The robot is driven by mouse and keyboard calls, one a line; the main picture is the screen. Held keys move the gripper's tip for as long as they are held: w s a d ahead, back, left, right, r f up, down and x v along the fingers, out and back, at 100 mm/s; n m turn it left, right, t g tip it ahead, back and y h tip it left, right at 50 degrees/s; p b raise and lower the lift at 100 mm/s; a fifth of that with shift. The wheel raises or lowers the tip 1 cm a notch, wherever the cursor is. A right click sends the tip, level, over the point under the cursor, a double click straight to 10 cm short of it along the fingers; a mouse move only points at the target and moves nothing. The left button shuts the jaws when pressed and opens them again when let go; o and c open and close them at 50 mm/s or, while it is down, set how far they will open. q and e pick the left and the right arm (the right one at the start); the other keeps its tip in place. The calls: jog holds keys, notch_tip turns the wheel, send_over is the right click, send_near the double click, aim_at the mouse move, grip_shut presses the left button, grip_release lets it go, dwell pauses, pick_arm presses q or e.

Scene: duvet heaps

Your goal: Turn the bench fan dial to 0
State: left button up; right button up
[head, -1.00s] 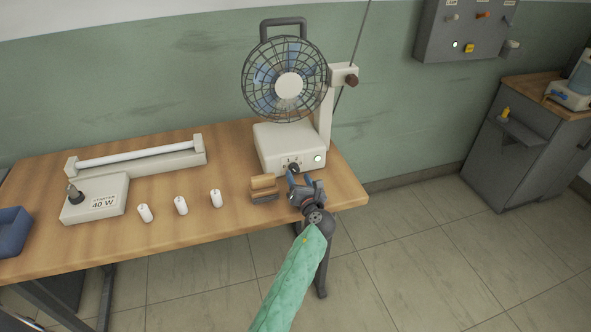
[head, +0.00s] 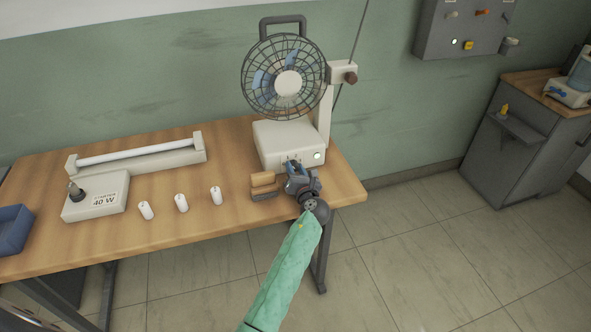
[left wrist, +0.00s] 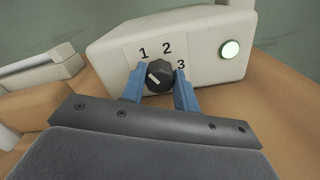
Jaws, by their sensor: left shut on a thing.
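The bench fan (head: 287,150) stands at the back right of the bench, its round cage above a cream base. Its black dial (left wrist: 162,84) shows in the left wrist view, with labels 1, 2 and 3 around it. The dial's white mark slants toward the upper left, on the side of the 1. No 0 label is visible; the left finger covers part of the plate. My left gripper (head: 295,170) is at the base's front, its blue fingers (left wrist: 160,78) shut on the dial from both sides. In the head view the gripper mostly hides the dial.
A wooden-topped block (head: 263,182) lies just left of my gripper. Several small white cylinders (head: 181,203), a tube fixture (head: 140,158) and a 40 W box (head: 97,199) are farther left. A round lit light (left wrist: 230,49) is right of the dial.

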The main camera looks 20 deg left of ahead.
pick_arm(q)
jog(key=shift+n, duration=0.3)
pick_arm(e)
jog(key=shift+r, duration=0.1)
pick_arm(q)
jog(key=n, duration=0.2)
jog(key=shift+f+n+b, duration=0.1)
jog(key=shift+n+b, duration=0.25)
jog(key=shift+n, duration=0.05)
jog(key=n+b, duration=0.3)
jog(key=n, duration=0.5)
jog(key=shift+b, duration=0.35)
jog(key=shift+n, duration=0.3)
pick_arm(e)
notch_tip(320, 180, up, 17)
jog(key=s, duration=0.1)
jog(key=shift+s+r, duration=0.15)
jog(key=shift+s, duration=0.25)
jog(key=shift+a, duration=0.15)
pick_arm(q)
jog(key=o, duration=1)
jog(key=shift+s, duration=0.1)
